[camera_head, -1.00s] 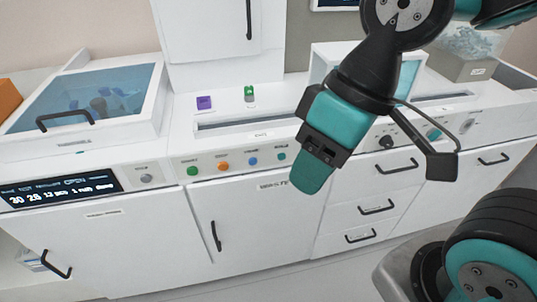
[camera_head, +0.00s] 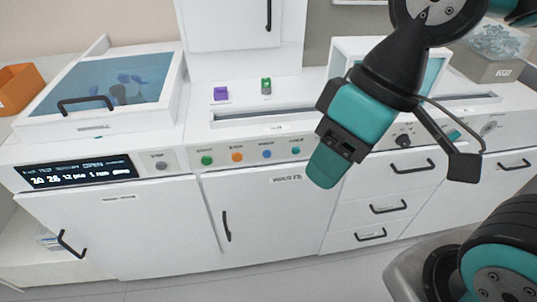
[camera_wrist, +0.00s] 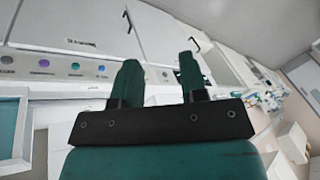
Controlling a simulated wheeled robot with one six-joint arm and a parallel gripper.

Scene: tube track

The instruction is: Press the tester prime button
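A row of small round buttons sits on the white bench's front strip in the head view: green (camera_head: 206,160), orange (camera_head: 237,157), blue (camera_head: 267,154) and teal (camera_head: 295,151). Their labels are too small to read, so I cannot tell which is the prime button. More buttons, including a teal one (camera_head: 453,135), are on the strip further right. My gripper (camera_head: 323,167) hangs before the strip, just right of the first row and apart from it. The wrist view shows its two fingers (camera_wrist: 159,61) apart with nothing between them, and several buttons (camera_wrist: 75,66) at the left.
A lit display (camera_head: 76,172) and a grey button (camera_head: 160,165) are at the left. A lidded case (camera_head: 100,90) stands on the bench. Purple (camera_head: 221,94) and green (camera_head: 266,86) pieces stand behind a slot. Handled doors and drawers (camera_head: 372,208) are below.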

